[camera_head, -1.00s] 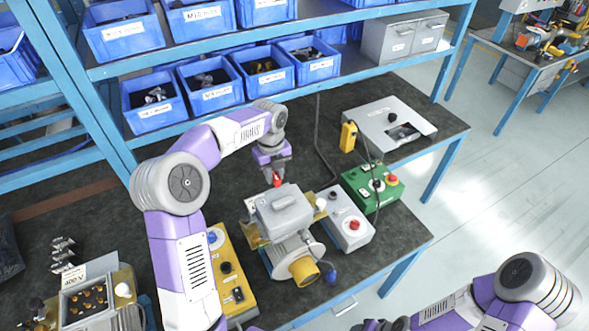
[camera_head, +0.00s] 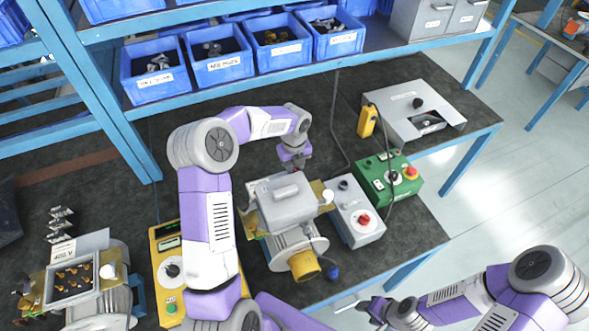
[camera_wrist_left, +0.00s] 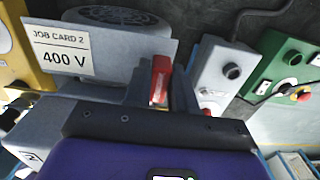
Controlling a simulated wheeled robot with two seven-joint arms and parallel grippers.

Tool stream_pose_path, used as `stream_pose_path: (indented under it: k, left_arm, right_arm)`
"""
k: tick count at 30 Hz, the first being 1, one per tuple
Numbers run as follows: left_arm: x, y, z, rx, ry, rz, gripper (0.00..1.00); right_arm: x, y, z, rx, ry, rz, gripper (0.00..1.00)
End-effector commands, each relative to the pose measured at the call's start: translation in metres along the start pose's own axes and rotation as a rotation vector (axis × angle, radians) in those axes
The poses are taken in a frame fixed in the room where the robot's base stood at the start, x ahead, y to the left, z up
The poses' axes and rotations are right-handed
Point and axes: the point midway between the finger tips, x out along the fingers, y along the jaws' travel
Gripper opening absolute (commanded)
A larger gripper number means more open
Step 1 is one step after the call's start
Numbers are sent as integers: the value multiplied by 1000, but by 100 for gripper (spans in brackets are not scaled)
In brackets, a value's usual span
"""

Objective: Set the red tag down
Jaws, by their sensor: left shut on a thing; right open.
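My left gripper (camera_head: 296,164) points down just behind the grey box-topped motor (camera_head: 287,203) on the bench. It is shut on the red tag (camera_wrist_left: 160,80), which stands upright between the fingers in the left wrist view. In the head view the tag is largely hidden by the gripper and the motor. I cannot tell whether the tag touches the bench. My right gripper (camera_head: 376,309) is open and empty, off the front edge of the bench at the lower right.
A grey control box (camera_head: 357,212) and a green one (camera_head: 388,180) stand right of the motor; a yellow box (camera_head: 170,270) stands left. A card reading 400 V (camera_wrist_left: 88,50) is close to the left gripper. Dark bench top behind the motor is clear up to the blue bins.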

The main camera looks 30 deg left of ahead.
Motion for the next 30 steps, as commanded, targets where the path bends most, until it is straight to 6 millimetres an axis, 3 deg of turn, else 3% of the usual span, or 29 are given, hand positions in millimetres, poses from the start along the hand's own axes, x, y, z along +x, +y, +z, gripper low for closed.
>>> stream_pose_path:
  k: [14,15,19,30]
  left_arm:
    - [12,0,0,-1,-1,0,0]
    - [11,0,0,-1,-1,0,30]
    - [11,0,0,-1,-1,0,50]
    - [5,0,0,-1,-2,-1,50]
  right_arm:
    - [2,1,0,0,0,0,51]
    - [2,1,0,0,0,0,51]
    - [2,0,0,0,0,0,51]
    - [0,0,0,0,0,0,51]
